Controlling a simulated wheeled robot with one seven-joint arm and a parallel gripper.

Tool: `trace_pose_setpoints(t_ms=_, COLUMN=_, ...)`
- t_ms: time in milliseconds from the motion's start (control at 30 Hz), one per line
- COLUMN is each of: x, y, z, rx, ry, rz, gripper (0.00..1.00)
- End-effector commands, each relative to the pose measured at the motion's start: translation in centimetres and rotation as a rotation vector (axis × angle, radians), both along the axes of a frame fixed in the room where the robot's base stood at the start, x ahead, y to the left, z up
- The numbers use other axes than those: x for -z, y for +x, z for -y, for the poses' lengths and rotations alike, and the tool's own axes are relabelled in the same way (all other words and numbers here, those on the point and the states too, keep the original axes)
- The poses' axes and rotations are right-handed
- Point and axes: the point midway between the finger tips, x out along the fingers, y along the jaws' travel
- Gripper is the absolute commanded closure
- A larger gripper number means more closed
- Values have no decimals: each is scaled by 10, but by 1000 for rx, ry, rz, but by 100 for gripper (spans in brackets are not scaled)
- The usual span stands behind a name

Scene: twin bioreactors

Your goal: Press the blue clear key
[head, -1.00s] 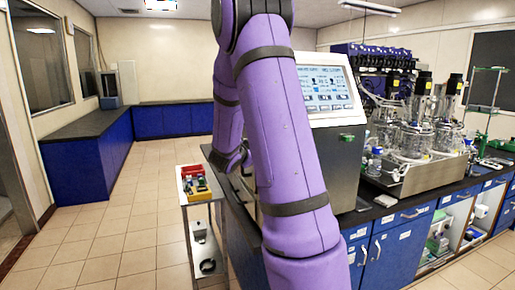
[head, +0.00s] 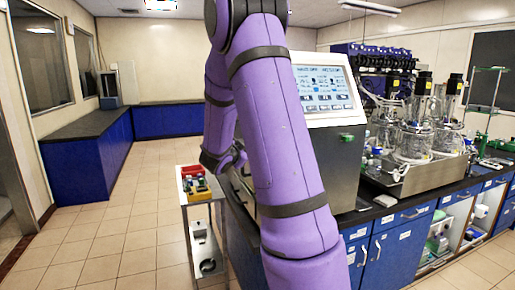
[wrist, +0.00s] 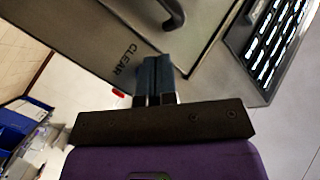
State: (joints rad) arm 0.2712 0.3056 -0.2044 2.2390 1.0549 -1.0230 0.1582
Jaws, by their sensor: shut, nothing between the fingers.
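In the wrist view my gripper (wrist: 155,72) is shut, its blue-grey fingers together and pointing at a grey metal panel (wrist: 95,45). The printed word CLEAR (wrist: 126,58) is on the panel just left of the fingers. I cannot make out the blue clear key itself; the fingers cover the panel right of the label. Whether the fingertips touch the panel cannot be told. In the head view the steel control cabinet (head: 345,185) with its lit screen (head: 325,88) stands behind my purple arm, and my gripper is hidden.
A small red part (wrist: 118,92) shows left of the fingers, and a dark handle (wrist: 174,14) is on the panel. Glass bioreactor vessels (head: 412,140) stand on the bench at right. A cart with a red tray (head: 193,172) is left of the cabinet. The floor at left is clear.

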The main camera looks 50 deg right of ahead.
Motion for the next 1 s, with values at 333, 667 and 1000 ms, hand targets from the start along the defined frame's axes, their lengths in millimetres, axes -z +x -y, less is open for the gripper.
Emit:
trace_pose_setpoints(t_ms=333, x=0, y=16, z=-26, rx=-1, ry=0, rz=0, gripper=100)
trace_pose_setpoints(t_ms=667, x=0, y=21, z=-34, rx=0, ry=-1, rz=-1, gripper=100)
trace_pose_setpoints(t_ms=1000, x=0, y=21, z=-34, rx=0, ry=-1, rz=-1, gripper=100)
